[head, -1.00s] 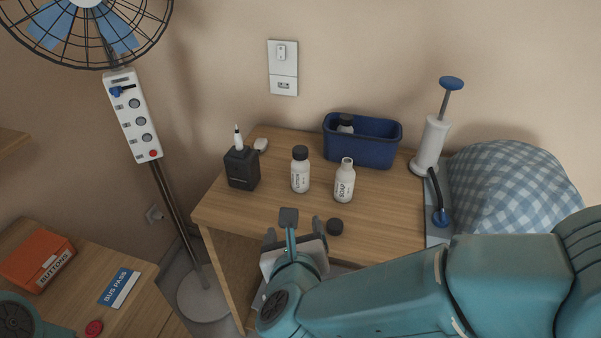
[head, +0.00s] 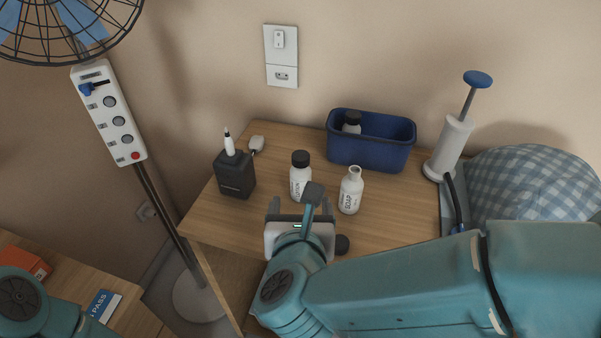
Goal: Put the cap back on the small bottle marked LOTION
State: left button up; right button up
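The small white bottle whose label appears to read LOTION (head: 299,181) stands upright on the wooden bedside table, with a black cap (head: 300,158) on its top. To its right a white bottle marked SOAP (head: 350,193) stands upright with its neck bare. A loose black cap (head: 342,245) lies on the table in front of the SOAP bottle, partly hidden by my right gripper. My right gripper (head: 302,205) is open and empty, just in front of the LOTION bottle. Of my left arm only a part shows at the lower left; its gripper is out of view.
A blue bin (head: 371,154) with a dark-capped bottle (head: 351,122) stands at the back. A white pump (head: 450,146) and checked pillow (head: 531,184) are right. A fan stand with power strip (head: 110,115) is beyond the table's left edge.

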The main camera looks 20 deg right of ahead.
aim_at(302, 179)
jog(key=x, duration=1)
jog(key=shift+w+b, duration=0.15)
jog(key=shift+b, duration=0.2)
pick_arm(q)
jog(key=shift+w+d+f, duration=0.1)
jog(key=shift+f, duration=0.25)
pick_arm(e)
jog(key=shift+w+d+f, duration=0.15)
jog(key=shift+w+f, duration=0.05)
jog(key=shift+w, duration=0.2)
jog(key=x, duration=0.5)
jog(key=shift+w, duration=0.15)
pick_arm(q)
jog(key=shift+r, duration=0.2)
